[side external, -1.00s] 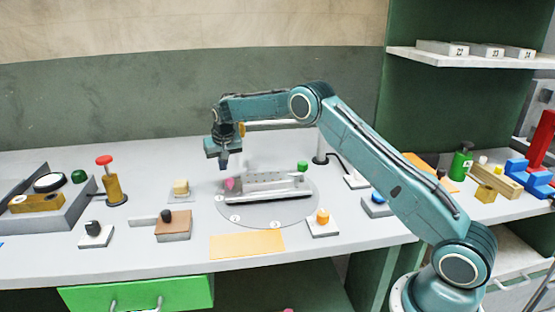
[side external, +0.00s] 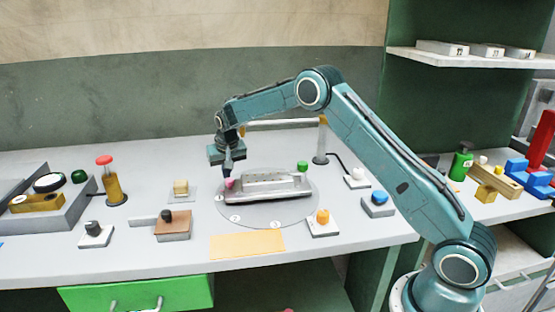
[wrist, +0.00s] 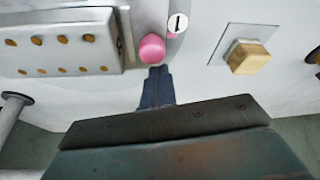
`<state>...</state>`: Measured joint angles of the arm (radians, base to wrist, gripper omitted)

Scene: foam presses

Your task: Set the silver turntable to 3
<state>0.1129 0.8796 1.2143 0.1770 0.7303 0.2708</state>
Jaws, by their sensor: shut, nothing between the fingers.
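The silver turntable (side external: 290,215) is a flat round disc on the table. It bears a long silver block with holes (side external: 265,188). A pink knob (side external: 229,183) stands at the block's left end and a green knob (side external: 302,166) at its right rear. Numbered white discs sit on the turntable's front rim. In the wrist view a disc marked 1 (wrist: 177,22) is beside the pink knob (wrist: 152,48). My gripper (side external: 228,175) is shut and empty, its fingertips right at the pink knob; in the wrist view (wrist: 158,70) I cannot tell whether they touch it.
A pale yellow block on a plate (side external: 181,188) is left of the turntable. A brown block with a black knob (side external: 172,224) is front left, and an orange button (side external: 322,217) front right. A lamp-like post (side external: 320,145) stands behind. A tan mat (side external: 247,244) lies in front.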

